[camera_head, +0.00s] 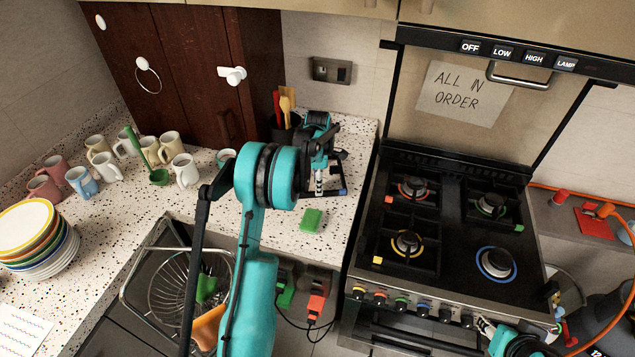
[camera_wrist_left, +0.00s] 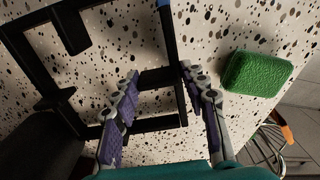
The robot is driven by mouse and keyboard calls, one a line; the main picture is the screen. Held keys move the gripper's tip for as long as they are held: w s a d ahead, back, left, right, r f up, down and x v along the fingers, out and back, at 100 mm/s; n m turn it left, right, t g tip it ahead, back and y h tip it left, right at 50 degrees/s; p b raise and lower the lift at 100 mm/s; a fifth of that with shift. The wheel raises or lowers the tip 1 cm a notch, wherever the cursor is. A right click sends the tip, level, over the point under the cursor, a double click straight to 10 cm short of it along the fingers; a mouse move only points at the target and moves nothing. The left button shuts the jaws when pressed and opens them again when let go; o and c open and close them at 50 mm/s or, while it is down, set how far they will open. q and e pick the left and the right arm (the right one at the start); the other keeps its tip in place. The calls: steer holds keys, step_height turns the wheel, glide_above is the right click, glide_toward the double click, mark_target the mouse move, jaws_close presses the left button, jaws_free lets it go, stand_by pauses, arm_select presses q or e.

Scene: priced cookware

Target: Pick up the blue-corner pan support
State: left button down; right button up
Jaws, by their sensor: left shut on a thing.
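The blue-corner pan support (camera_wrist_left: 58,105) is a black open frame over the speckled counter in the left wrist view, with a blue mark at the top edge. In the head view the pan support (camera_head: 337,157) shows at the back of the counter, its blue corner at the front right. It is partly hidden by my left gripper (camera_head: 319,183). In the left wrist view my left gripper (camera_wrist_left: 160,72) has its fingers on either side of a bar of the support and is shut on it. My right gripper (camera_head: 487,329) is small near the stove front; its jaws are unclear.
A green sponge (camera_head: 312,220) lies on the counter in front of the support. The stove (camera_head: 449,250) stands to the right, its visible burners ringed in several colours. Mugs (camera_head: 185,170) and stacked plates (camera_head: 40,235) stand left. The sink (camera_head: 155,265) is in front.

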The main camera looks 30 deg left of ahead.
arm_select(q)
steer(key=r, duration=0.2)
steer(key=d+r+p, duration=0.1)
steer(key=r, duration=0.1)
steer(key=d+r+p, duration=0.1)
steer(key=d+r, duration=0.5)
steer(key=d, duration=0.4)
steer(key=shift+s+d+r, duration=0.2)
steer(key=shift+d, duration=0.15)
steer(key=a+f, duration=0.2)
steer(key=a, duration=0.2)
steer(key=a+f+b, duration=0.1)
steer(key=a+f, duration=0.1)
steer(key=a, duration=0.1)
steer(key=a+f, duration=0.3)
steer(key=a, duration=0.1)
steer(key=shift+w+a, duration=0.15)
steer(key=shift+a, duration=0.15)
step_height(320, 180, down, 3)
steer(key=shift+a+r+b, duration=0.1)
steer(key=shift+r+b, duration=0.05)
steer(key=shift+b, duration=0.4)
steer(key=shift+f, duration=0.5)
